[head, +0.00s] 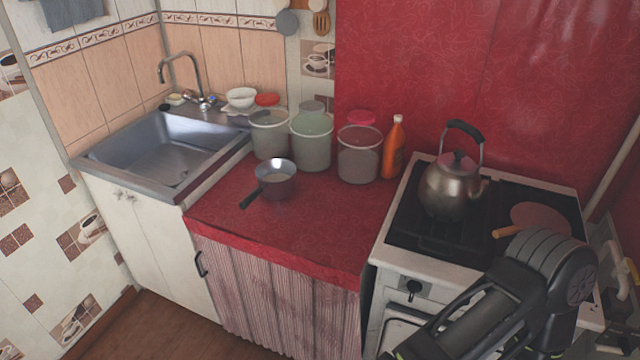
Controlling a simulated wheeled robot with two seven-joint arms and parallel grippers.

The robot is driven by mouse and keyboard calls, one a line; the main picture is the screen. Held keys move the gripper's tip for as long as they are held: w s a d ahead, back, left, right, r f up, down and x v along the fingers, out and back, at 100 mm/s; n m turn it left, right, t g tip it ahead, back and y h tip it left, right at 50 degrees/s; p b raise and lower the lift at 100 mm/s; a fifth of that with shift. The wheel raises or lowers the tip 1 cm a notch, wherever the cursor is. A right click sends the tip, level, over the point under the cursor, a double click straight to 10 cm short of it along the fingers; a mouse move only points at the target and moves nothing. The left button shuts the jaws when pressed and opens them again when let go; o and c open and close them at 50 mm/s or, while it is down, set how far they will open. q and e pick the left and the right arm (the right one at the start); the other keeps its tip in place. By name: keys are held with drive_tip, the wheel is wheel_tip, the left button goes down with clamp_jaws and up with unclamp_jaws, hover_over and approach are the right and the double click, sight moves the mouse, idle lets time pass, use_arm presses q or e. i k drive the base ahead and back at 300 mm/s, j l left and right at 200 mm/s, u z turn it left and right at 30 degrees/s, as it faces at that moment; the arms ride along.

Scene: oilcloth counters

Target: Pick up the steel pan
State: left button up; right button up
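The steel pan (276,182) is a small, deep grey pan with a dark handle. It sits upright on the red oilcloth counter (290,225), and its handle points to the lower left, toward the counter's front edge. Nothing touches or covers it from the front. A dark arm of mine comes in at the lower right, in front of the stove, and its gripper does not show. My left arm and gripper are not in view.
Several plastic buckets (358,160) and an orange bottle (394,150) stand behind the pan. A metal sink (165,150) is at left. A kettle (448,188) stands on the stove (405,260) at right. The counter's front right part is clear.

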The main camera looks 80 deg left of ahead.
sight(275, 177)
drive_tip(key=u, duration=2.95)
drive_tip(key=i+l+u, duration=0.15)
drive_tip(key=i+l, duration=0.25)
